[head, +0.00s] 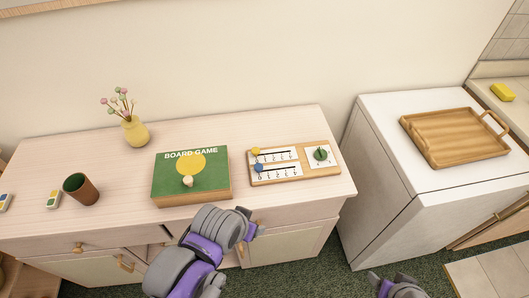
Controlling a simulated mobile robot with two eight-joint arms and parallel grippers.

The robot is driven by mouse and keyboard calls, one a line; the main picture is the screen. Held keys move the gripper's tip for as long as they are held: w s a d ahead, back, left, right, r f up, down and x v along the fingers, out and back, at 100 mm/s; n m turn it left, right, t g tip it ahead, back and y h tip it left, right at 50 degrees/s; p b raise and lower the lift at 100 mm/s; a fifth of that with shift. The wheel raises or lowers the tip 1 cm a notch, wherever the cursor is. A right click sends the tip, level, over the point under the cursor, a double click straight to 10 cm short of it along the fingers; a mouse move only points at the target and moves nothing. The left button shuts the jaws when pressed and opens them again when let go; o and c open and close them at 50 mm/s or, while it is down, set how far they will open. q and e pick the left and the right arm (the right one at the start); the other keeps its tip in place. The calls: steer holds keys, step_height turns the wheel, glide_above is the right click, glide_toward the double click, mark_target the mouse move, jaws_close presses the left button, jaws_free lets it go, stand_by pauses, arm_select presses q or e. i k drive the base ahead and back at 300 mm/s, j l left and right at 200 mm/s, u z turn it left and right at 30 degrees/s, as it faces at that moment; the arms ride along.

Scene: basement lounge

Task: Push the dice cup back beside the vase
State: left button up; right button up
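A green board game box (163,180) with a small pale piece on it lies mid-cabinet. Right of it is a wooden board with sliders and a dial (265,181). Small tiles (53,199) lie left of the cup. A wooden tray (450,145) sits on the white unit.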

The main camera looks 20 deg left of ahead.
mark_target(78, 185)
steer(key=u, duration=2.65)
steer(key=i+j+z, duration=0.2)
steer(key=z, duration=0.25)
steer(key=i+j+z, duration=0.15)
steer(key=j+z, duration=0.15)
steer(key=z, duration=0.15)
steer(key=i+j+z, duration=0.1)
steer(key=j+z, duration=0.35)
steer(key=l, duration=0.1)
